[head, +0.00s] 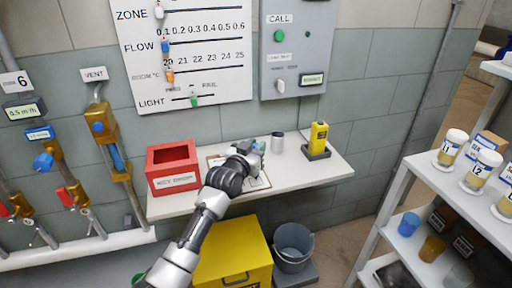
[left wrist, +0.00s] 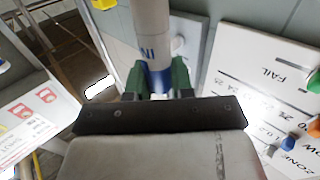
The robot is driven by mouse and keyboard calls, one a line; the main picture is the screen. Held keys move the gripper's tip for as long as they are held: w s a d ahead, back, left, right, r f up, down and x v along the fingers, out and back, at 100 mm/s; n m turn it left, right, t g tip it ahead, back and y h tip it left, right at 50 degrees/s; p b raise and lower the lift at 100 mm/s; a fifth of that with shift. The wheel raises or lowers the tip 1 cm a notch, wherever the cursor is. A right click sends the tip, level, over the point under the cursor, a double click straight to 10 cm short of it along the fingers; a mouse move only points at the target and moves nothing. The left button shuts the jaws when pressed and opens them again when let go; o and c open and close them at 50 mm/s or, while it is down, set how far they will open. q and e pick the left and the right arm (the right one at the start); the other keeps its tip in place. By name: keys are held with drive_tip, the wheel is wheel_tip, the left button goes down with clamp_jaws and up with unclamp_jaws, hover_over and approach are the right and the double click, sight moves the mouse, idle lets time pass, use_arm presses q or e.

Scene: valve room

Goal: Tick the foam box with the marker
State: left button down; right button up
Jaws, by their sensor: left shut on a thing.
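My left gripper (head: 254,150) is over the white table, in front of the wall. In the left wrist view its green fingers (left wrist: 158,82) are shut on a pale grey cylinder with a blue band and dark lettering, which looks like the marker (left wrist: 152,35). A clipboard with a paper (head: 256,184) lies on the table, largely hidden by my gripper and forearm. I cannot read its boxes, so the foam box cannot be picked out. My right gripper is not in view.
On the table (head: 325,168) stand a red open box (head: 172,184) at left, a grey cup (head: 277,143) and a yellow device (head: 318,138) at right. Valves and pipes line the left wall. A yellow bin (head: 235,258) stands below. A shelf with jars (head: 450,148) is at right.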

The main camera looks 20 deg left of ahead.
use_arm(q)
drive_tip(key=shift+f+b, duration=0.35)
drive_tip(key=shift+f, duration=0.25)
idle(0.4)
drive_tip(key=shift+d+p, duration=0.3)
drive_tip(key=shift+d, duration=0.05)
drive_tip(key=shift+s+d, duration=0.1)
drive_tip(key=shift+d, duration=0.1)
drive_tip(key=shift+a, duration=0.2)
drive_tip(key=shift+w+a, duration=0.25)
drive_tip(key=shift+a, duration=0.7)
drive_tip(key=shift+d, duration=0.25)
